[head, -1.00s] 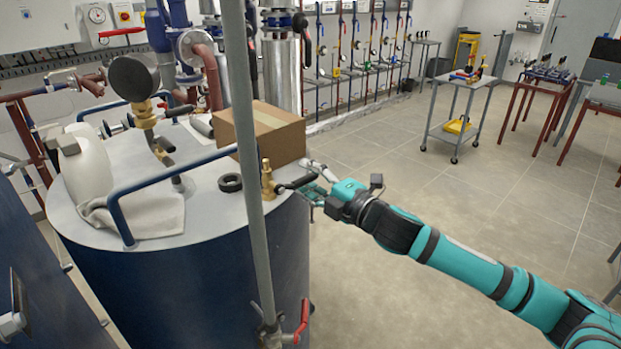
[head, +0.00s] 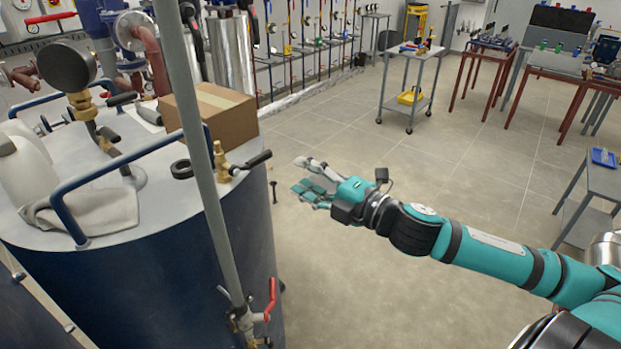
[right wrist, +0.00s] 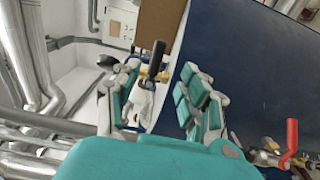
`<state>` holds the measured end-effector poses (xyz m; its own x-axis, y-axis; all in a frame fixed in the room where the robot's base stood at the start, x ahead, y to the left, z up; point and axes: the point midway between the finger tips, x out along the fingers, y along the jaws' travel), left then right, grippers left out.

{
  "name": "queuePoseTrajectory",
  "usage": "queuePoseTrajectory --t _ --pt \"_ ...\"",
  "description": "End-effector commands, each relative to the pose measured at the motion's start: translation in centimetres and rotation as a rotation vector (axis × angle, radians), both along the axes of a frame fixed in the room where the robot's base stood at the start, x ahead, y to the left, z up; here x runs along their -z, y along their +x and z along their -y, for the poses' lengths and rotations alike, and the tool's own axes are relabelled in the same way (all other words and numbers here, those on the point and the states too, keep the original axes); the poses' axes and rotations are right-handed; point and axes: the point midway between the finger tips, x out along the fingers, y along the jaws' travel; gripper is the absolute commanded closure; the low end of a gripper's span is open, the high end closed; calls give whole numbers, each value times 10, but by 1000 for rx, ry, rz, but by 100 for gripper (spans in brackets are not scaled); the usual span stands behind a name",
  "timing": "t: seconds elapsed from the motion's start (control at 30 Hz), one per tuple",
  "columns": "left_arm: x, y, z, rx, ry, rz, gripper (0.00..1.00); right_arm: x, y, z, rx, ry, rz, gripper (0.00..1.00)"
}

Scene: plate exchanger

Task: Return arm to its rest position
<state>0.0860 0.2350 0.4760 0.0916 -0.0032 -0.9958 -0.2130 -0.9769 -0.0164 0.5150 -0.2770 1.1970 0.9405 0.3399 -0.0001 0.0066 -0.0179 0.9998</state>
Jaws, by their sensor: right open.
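My right arm (head: 490,253) reaches in from the lower right in the head view. My right gripper (head: 312,185) is open and empty, over the floor to the right of the blue tank (head: 190,275). In the right wrist view its teal-padded fingers (right wrist: 160,90) are spread apart. The brass valve (head: 222,165) with a black handle (head: 256,160) is at the tank's top edge, left of the gripper and apart from it. In the wrist view the handle (right wrist: 156,60) shows between the fingers, farther off. My left gripper is not in view.
A cardboard box (head: 212,115) sits on the tank top. A grey vertical pipe (head: 195,120) with a red handle (head: 271,298) stands in front of the tank. A trolley (head: 408,75) and several tables are at the back right.

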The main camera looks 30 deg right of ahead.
Motion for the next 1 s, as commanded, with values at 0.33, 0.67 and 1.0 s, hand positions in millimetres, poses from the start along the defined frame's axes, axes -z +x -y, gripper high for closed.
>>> queuePoseTrajectory --t 0.33,0.67,1.0 --pt "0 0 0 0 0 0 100 -1 -8 3 -1 -2 1 57" --pt "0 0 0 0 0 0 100 0 -8 2 -1 -2 0 57" --pt "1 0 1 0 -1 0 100 70 18 64 161 118 -121 57"
